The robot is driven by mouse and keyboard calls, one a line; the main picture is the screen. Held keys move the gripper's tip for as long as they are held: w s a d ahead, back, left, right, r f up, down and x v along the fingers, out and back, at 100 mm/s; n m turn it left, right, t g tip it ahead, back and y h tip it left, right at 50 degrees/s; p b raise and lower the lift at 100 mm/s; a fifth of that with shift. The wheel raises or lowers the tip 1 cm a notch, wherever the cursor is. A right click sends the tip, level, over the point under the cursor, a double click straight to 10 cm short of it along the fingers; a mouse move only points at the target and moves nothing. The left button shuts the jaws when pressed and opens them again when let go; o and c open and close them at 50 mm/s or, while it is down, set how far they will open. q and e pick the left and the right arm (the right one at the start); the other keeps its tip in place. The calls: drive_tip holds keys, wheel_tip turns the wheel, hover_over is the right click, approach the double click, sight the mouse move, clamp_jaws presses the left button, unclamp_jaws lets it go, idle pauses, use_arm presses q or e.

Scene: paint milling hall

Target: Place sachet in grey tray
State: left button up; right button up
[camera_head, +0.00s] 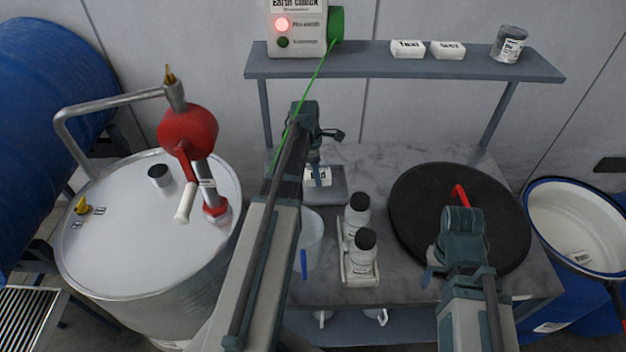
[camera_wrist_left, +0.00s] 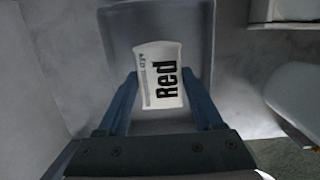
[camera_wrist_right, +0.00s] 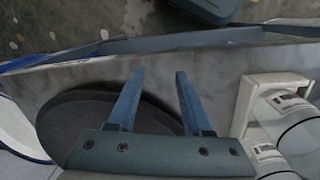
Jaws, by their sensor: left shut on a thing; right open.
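The sachet (camera_wrist_left: 160,82) is a small white packet with "Red" in black print. My left gripper (camera_wrist_left: 160,76) is shut on it, with a finger on each side. The sachet is over the grey tray (camera_wrist_left: 114,28), within its outline in the left wrist view; I cannot tell whether it touches the tray floor. In the head view the sachet (camera_head: 318,177) shows below my left wrist, and the grey tray (camera_head: 337,197) lies on the marble bench, partly hidden by my left arm. My right gripper (camera_wrist_right: 160,75) is open and empty, near the black disc.
A holder with two black-capped white bottles (camera_head: 362,250) stands right of the tray. The black round disc (camera_head: 420,215) fills the bench's right side. A shelf (camera_head: 400,62) with two labelled white packets and a jar spans the back. A drum (camera_head: 125,235) with a red pump stands left.

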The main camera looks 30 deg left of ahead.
sight(311, 174)
use_arm(q)
drive_tip(key=shift+s+a, duration=0.25)
drive_tip(key=shift+a, duration=0.1)
drive_tip(key=f+b, duration=0.3)
drive_tip(key=f, duration=0.1)
drive_tip(key=shift+a+b, duration=0.2)
drive_tip(key=shift+b, duration=0.2)
use_arm(e)
wheel_tip(311, 174, down, 4)
drive_tip(key=shift+r, duration=0.1)
use_arm(q)
drive_tip(key=shift+s+r, duration=0.1)
drive_tip(key=shift+r, duration=0.15)
use_arm(e)
drive_tip(key=shift+r, duration=0.15)
use_arm(q)
drive_tip(key=shift+f, duration=0.15)
drive_tip(key=o, duration=1)
use_arm(e)
drive_tip(key=shift+f, duration=0.25)
use_arm(q)
drive_tip(key=o, duration=0.4)
use_arm(e)
drive_tip(key=shift+r, duration=0.1)
use_arm(q)
drive_tip(key=shift+o, duration=0.2)
